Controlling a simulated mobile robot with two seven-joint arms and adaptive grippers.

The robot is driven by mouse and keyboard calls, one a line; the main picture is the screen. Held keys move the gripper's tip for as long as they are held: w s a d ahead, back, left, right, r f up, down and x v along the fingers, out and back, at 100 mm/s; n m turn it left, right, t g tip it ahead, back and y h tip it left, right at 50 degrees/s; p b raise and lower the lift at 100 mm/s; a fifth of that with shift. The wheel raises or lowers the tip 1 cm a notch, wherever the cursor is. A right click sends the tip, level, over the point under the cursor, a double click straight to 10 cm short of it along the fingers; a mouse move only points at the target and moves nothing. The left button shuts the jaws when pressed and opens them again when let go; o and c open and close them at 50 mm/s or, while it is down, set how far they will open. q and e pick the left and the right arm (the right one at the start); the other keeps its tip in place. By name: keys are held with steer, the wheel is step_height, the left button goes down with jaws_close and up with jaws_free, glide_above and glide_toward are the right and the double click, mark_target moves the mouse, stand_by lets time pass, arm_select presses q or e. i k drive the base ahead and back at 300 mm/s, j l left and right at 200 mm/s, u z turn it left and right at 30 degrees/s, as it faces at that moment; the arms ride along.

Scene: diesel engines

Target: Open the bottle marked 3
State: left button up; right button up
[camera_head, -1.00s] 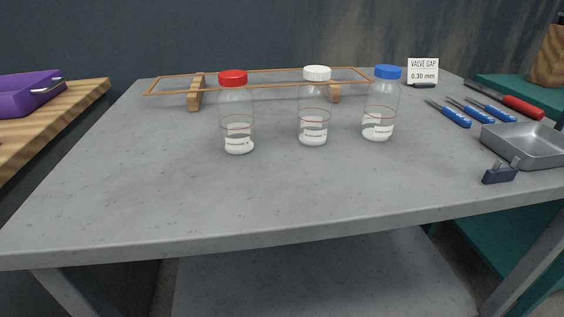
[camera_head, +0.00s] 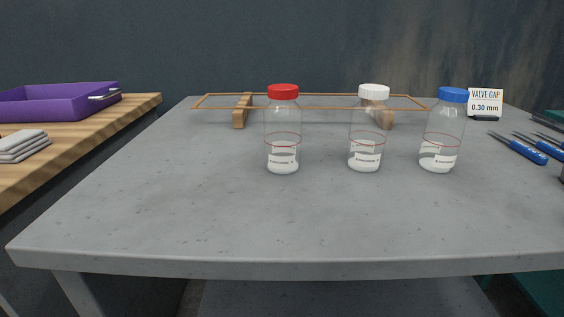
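Three clear bottles with some white content and a red ring line stand upright on the grey table. The left one has a red cap (camera_head: 283,91) and a clear body (camera_head: 283,125). The middle one has a white cap (camera_head: 374,91), and its body (camera_head: 366,122) stands in front of a wooden block. The right one has a blue cap (camera_head: 453,95) and a clear body (camera_head: 445,122). All caps are on. The small labels are too small to read, so I cannot tell which bottle is marked 3. Neither of my grippers is in view.
A copper-coloured frame on wooden blocks (camera_head: 242,111) lies behind the bottles. A "VALVE GAP 0.30 mm" sign (camera_head: 485,103) and blue-handled tools (camera_head: 524,150) are at right. A purple tray (camera_head: 60,103) and folded cloths (camera_head: 22,146) lie on a wooden bench at left. The table's front (camera_head: 290,225) is clear.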

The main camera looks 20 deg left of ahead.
mark_target(369, 119)
steer(key=l+u, duration=0.5)
steer(key=l, duration=1.2)
